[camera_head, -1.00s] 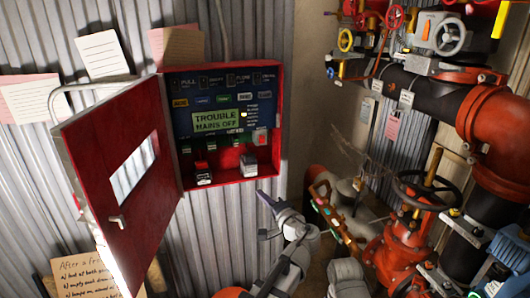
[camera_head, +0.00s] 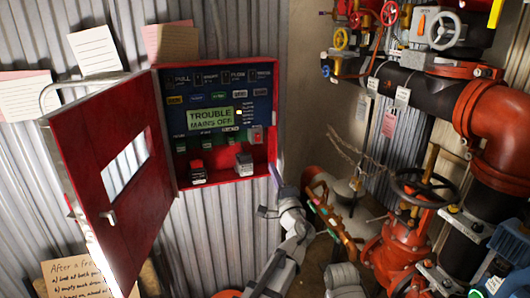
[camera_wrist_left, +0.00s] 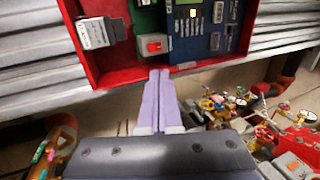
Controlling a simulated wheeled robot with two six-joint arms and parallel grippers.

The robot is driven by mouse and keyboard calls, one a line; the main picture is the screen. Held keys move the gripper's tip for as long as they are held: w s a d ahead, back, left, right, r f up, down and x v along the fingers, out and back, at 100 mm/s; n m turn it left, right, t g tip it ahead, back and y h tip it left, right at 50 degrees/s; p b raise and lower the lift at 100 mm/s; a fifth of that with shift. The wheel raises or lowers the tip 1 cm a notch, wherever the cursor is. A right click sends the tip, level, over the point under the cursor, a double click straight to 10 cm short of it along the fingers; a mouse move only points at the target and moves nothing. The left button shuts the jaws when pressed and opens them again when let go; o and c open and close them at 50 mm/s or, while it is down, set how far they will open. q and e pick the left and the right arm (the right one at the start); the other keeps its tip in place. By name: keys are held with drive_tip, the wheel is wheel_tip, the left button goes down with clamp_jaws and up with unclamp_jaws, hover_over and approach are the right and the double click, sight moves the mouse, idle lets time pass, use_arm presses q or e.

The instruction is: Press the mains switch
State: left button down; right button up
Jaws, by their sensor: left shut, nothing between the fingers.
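The open red control box (camera_head: 227,177) hangs on the corrugated wall, with a lit display (camera_head: 210,117) reading "TROUBLE MAINS OFF". A small red switch on a pale plate (camera_head: 256,134), which looks like the mains switch, sits at the panel's lower right. It also shows in the left wrist view (camera_wrist_left: 154,44), just beyond the fingertips. My left gripper (camera_head: 273,168) is shut and empty, its tips by the box's lower right edge. In the left wrist view its fingers (camera_wrist_left: 159,74) point at the box, seemingly apart from the switch. My right gripper is not in view.
The box's red door (camera_head: 122,200) stands open to the left. A grey block (camera_head: 244,163) and a black-and-red one (camera_head: 197,172) sit low in the box. Red pipes and a valve wheel (camera_head: 425,188) crowd the right side.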

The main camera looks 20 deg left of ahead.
sight(258, 135)
use_arm(q)
drive_tip(key=p+x, duration=0.4)
drive_tip(key=x, duration=0.9)
drive_tip(key=shift+w+a, duration=0.2)
drive_tip(key=p, duration=0.1)
drive_tip(key=r+p, duration=0.1)
drive_tip(key=p, duration=0.1)
drive_tip(key=shift+w+a+r+g, duration=0.15)
drive_tip(key=shift+w+r+g, duration=0.1)
drive_tip(key=shift+g, duration=0.15)
drive_tip(key=shift+f+h, duration=0.3)
drive_tip(key=shift+f, duration=0.05)
drive_tip(key=shift+s, duration=0.45)
drive_tip(key=r+v, duration=0.3)
drive_tip(key=v, duration=1)
drive_tip(key=shift+s+d, duration=0.25)
drive_tip(key=shift+d, duration=0.25)
